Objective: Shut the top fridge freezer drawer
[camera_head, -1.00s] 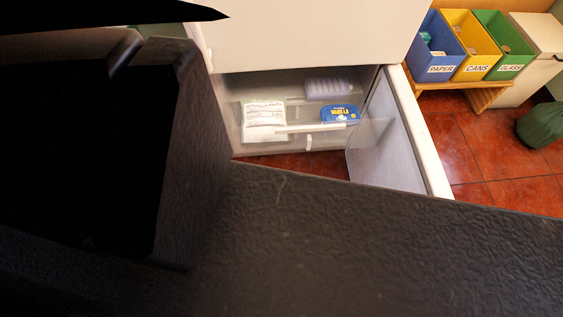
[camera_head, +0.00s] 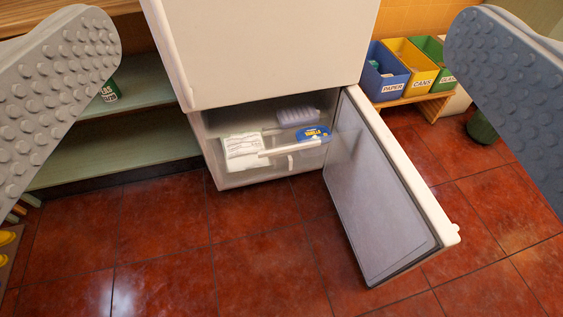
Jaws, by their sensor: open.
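The freezer compartment is at the bottom of the white fridge (camera_head: 265,50), with its door (camera_head: 378,195) swung wide open to the right. The clear top freezer drawer (camera_head: 240,177) appears pulled out somewhat, with a pale handle bar (camera_head: 290,148) across its front. It holds a white labelled packet (camera_head: 241,150), a blue and yellow tub (camera_head: 312,132) and a pale purple tray (camera_head: 296,115). My gripper (camera_head: 283,45) is open and empty. Its two studded fingers frame the view at left and right, apart from the drawer.
The red tiled floor (camera_head: 200,255) is clear before the drawer. The open door's edge juts forward on the right. Green shelves (camera_head: 120,155) with a can (camera_head: 110,92) stand left. Blue, yellow and green recycling bins (camera_head: 410,68) sit on a wooden bench at the right.

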